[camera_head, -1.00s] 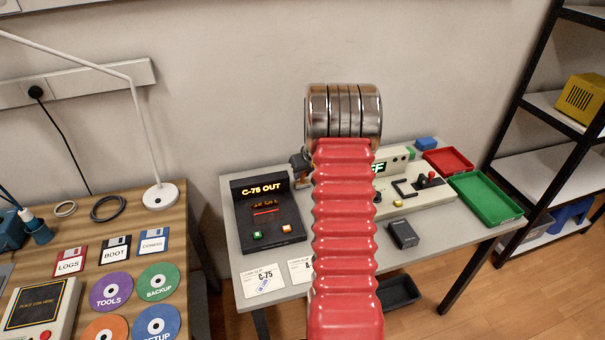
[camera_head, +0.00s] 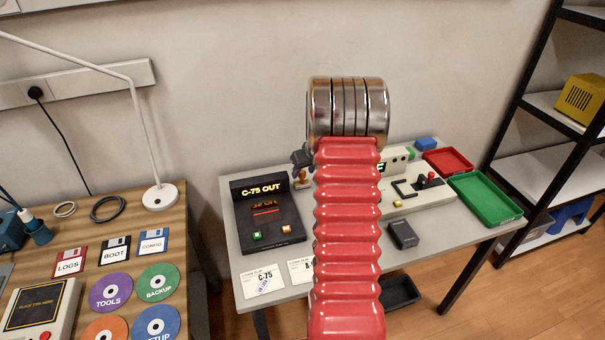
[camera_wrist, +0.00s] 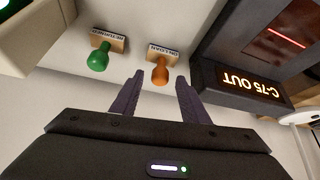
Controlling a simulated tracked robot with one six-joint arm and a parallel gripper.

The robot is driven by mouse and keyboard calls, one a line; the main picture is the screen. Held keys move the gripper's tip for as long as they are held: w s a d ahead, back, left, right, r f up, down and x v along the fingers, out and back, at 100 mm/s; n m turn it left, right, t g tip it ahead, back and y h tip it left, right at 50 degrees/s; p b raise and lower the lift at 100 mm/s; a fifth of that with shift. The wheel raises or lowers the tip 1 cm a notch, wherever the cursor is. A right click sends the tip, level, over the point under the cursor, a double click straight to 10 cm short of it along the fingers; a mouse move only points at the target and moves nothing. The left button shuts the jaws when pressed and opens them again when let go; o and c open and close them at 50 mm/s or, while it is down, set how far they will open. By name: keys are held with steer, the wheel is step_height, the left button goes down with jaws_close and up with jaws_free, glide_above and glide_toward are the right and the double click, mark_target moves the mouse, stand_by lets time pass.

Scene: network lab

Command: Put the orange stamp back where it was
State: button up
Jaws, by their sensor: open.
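The orange stamp (camera_wrist: 160,72) stands upright on the grey table in the wrist view, its knob toward me and its labelled wooden base on the surface. My gripper (camera_wrist: 159,88) is open, with one fingertip to each side of the orange knob and nothing clamped. In the head view the orange stamp (camera_head: 303,176) shows small beneath my gripper (camera_head: 301,160), partly hidden by my red arm. A green stamp (camera_wrist: 98,60) stands to the left of the orange one in the wrist view, on a similar labelled base.
A black console (camera_head: 268,212) reading "C-75 OUT" stands close beside the orange stamp. A beige device (camera_head: 425,192) stands to the right. Loan slips lie at the front; the C-75 slip (camera_head: 264,281) bears a blue mark. Red (camera_head: 450,161) and green (camera_head: 486,197) trays sit at right.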

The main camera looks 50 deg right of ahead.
steer(key=v, duration=0.9)
stand_by(0.6)
steer(key=s+a+r+n+y, duration=0.1)
steer(key=a+r, duration=0.4)
steer(key=a, duration=0.5)
steer(key=s+a+r+n, duration=0.1)
steer(key=a+r, duration=0.3)
steer(key=a, duration=0.5)
steer(key=s+a+r+y, duration=0.1)
steer(key=a+r, duration=0.4)
steer(key=a, duration=0.5)
steer(key=s+a+r+n, duration=0.1)
steer(key=s+a+n, duration=0.1)
steer(key=s+a, duration=1.4)
steer(key=shift+s+a, duration=0.25)
steer(key=shift+s, duration=0.8)
steer(key=shift+r, duration=0.15)
